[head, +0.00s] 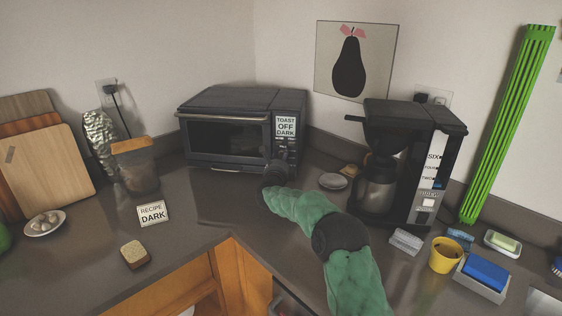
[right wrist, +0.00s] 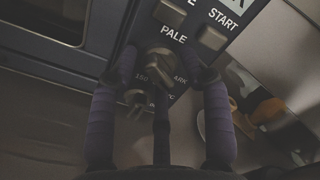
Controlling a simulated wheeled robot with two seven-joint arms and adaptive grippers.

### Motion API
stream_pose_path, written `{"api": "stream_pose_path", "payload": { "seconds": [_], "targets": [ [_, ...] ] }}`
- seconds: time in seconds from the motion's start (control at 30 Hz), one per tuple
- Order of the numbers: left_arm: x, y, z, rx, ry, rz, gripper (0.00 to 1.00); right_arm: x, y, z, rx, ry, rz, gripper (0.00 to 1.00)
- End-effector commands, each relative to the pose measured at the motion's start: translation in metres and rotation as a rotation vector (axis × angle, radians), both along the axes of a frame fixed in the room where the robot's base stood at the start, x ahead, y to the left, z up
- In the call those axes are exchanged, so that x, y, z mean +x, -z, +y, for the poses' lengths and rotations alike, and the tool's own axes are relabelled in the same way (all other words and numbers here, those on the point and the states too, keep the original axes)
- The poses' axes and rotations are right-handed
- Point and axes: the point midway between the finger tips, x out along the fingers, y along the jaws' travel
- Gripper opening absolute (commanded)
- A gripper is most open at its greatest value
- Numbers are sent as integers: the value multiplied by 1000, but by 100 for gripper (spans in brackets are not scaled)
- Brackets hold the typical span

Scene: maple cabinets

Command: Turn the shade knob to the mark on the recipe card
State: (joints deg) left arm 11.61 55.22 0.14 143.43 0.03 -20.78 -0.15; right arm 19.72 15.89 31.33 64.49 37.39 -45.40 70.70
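The shade knob (right wrist: 158,63) shows in the right wrist view on the toaster oven's dark panel, between the label PALE and a partly covered label ending in ARK. Its exact pointing is too dim to tell. My right gripper (head: 273,175) is at the lower right front of the toaster oven (head: 228,137). Its purple fingers stand open on either side of the knob, with gaps visible. The oven's display (head: 286,126) reads TOAST OFF DARK. The recipe card (head: 153,213) reads RECIPE DARK. My left gripper is not in view.
A second knob (right wrist: 137,98) sits just below, near 150 and °C. Buttons, one labelled START (right wrist: 213,36), are above. A coffee maker (head: 380,190) and small plate (head: 333,181) stand right of the oven. A sponge (head: 134,253) lies on the left counter.

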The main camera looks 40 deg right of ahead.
Motion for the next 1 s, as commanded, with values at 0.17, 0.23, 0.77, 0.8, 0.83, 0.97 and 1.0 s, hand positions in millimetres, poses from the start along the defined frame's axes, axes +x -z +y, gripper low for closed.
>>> {"api": "stream_pose_path", "payload": {
  "seconds": [0.17, 0.23, 0.77, 0.8, 0.83, 0.97, 1.0],
  "targets": [
    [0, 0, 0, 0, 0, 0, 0, 0, 4, 1, 3, -2, 5, 49],
    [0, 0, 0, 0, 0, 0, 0, 0, 5, 2, 4, -3, 6, 49],
    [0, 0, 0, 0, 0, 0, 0, -41, 4, 49, 4, -5, 7, 49],
    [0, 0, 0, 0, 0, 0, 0, -46, 4, 54, 4, -4, 6, 49],
    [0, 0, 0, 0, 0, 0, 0, -49, 4, 58, 4, -4, 6, 49],
    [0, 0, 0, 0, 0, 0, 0, -63, 4, 73, 3, -4, 6, 49],
    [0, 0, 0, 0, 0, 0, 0, -66, 4, 77, 3, -4, 6, 49]
  ]
}}
